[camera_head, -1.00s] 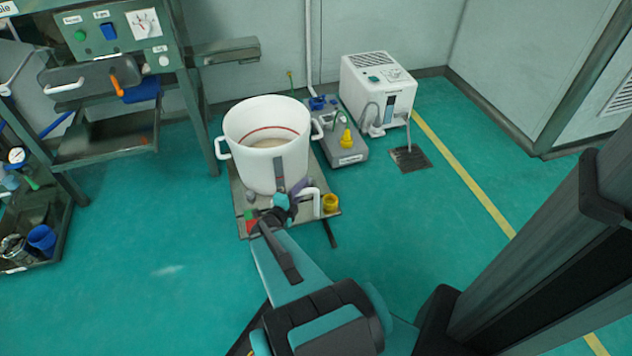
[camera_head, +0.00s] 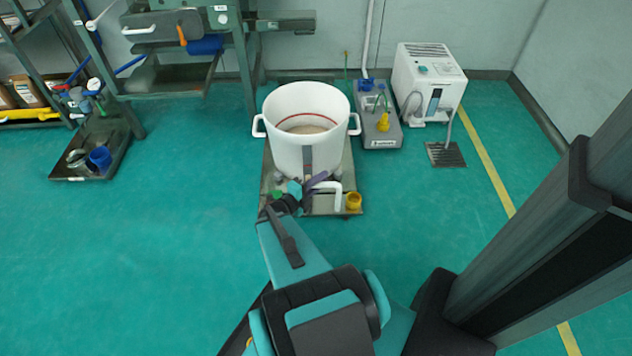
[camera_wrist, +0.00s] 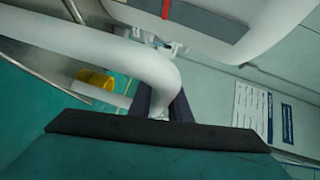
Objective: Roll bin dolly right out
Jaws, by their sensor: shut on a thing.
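A white bin (camera_head: 306,150) with two side handles and a red line inside stands upright on a flat dolly (camera_head: 268,190). The bin holds some pale material. A white bent handle (camera_head: 333,187) sticks out at the dolly's near side. My gripper (camera_head: 304,190) is at this near side, low in front of the bin. In the wrist view the white handle (camera_wrist: 120,58) runs to between the dark fingers, and my gripper (camera_wrist: 165,105) is shut on it. The exact finger contact is partly hidden by the gripper body.
A grey pump unit (camera_head: 379,118) and a white machine (camera_head: 430,80) stand right of the bin. A steel stand (camera_head: 245,60) is behind left. The green floor left and in front is open.

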